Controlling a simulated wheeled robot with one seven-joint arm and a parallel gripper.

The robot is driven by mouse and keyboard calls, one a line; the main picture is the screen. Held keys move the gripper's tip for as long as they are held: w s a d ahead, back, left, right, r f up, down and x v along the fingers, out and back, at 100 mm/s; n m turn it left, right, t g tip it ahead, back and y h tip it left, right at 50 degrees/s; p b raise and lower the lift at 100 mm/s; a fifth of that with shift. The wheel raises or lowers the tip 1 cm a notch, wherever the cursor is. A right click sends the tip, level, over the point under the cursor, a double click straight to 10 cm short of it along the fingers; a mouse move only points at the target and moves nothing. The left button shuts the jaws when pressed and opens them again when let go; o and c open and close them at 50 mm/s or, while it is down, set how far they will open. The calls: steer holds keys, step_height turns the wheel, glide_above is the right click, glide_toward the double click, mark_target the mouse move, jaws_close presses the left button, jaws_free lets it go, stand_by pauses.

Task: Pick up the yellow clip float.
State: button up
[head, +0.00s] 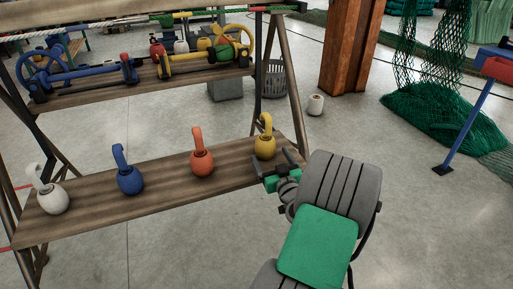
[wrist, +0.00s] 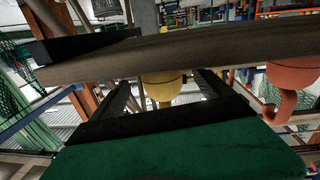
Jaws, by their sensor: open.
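The yellow clip float (head: 265,146) stands upright at the right end of the lower wooden shelf (head: 110,200) in the head view. It has a round body and a curved hook on top. My gripper (head: 273,163) is open and empty, close in front of the shelf's edge by this float. In the wrist view, which looks upside down, the yellow float (wrist: 161,88) appears between the two spread dark fingers and a little beyond them.
A red float (head: 202,162), a blue float (head: 129,180) and a white float (head: 52,198) stand in a row to its left. The upper shelf holds blue (head: 80,75) and yellow (head: 190,62) wheeled items. A slanted rack leg (head: 291,90) rises just right of the float.

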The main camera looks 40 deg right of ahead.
mark_target(263, 142)
steer(key=shift+w+d, duration=0.25)
steer(key=shift+d, duration=0.1)
steer(key=x, duration=0.7)
steer(key=shift+w+a+r, duration=0.25)
steer(key=shift+w+r, duration=0.1)
steer(key=shift+c, duration=0.3)
steer(key=c, duration=1.5)
steer(key=shift+o, duration=0.2)
